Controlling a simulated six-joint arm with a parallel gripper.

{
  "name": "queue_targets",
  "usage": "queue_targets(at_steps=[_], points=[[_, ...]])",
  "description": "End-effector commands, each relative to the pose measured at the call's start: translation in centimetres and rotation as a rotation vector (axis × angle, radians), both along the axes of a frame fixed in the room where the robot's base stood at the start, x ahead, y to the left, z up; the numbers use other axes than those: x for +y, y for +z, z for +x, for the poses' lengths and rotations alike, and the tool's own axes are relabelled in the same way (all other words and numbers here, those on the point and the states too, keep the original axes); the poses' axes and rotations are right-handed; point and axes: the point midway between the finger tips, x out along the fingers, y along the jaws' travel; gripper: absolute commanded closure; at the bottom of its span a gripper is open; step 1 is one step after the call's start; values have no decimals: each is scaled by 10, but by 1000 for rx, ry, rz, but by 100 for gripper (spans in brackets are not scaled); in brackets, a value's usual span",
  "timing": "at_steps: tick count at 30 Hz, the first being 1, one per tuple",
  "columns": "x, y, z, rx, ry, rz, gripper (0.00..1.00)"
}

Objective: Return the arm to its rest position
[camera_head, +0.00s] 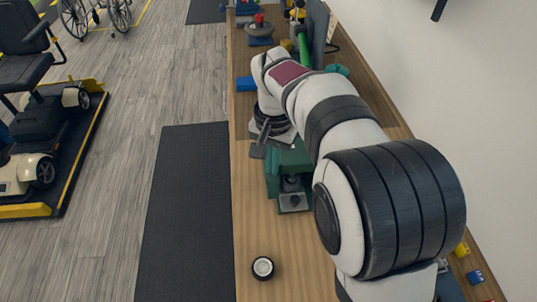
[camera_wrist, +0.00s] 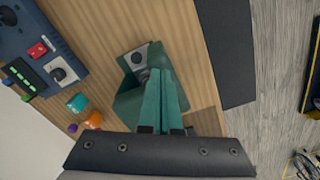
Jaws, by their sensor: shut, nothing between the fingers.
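My arm (camera_head: 345,120) reaches from the lower right of the head view along the wooden bench, bent at its joints. My gripper (camera_head: 262,146) is at its far end, low over the bench beside a green fixture (camera_head: 287,160). It is shut and empty.
A small black-and-white wheel (camera_head: 263,267) lies on the near bench (camera_head: 250,225). A blue block (camera_head: 246,83) and other items stand farther back. A dark blue panel (camera_wrist: 35,40) lies across the bench. A wall is at right; a black mat (camera_head: 185,210) and scooter are at left.

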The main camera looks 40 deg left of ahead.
Motion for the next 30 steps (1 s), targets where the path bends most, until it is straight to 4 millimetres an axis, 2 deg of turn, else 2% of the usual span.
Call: queue_targets(at_steps=[10, 12, 14, 17, 18, 20, 21, 24, 25, 27, 30], points=[[-1, 0, 1, 0, -2, 0, 100], [-15, 7, 4, 3, -25, 3, 100], [-45, 19, 9, 9, -76, 10, 100], [-135, 48, 2, 30, -235, 34, 100], [-174, 56, -10, 40, -309, 47, 100], [-226, 61, -38, 52, -419, 69, 100], [-254, 61, -61, 59, -490, 83, 100], [-295, 48, -114, 70, -632, 116, 100], [-301, 44, -126, 72, -664, 124, 100], [-309, 35, -147, 75, -715, 137, 100], [-312, 29, -158, 78, -745, 144, 100]])
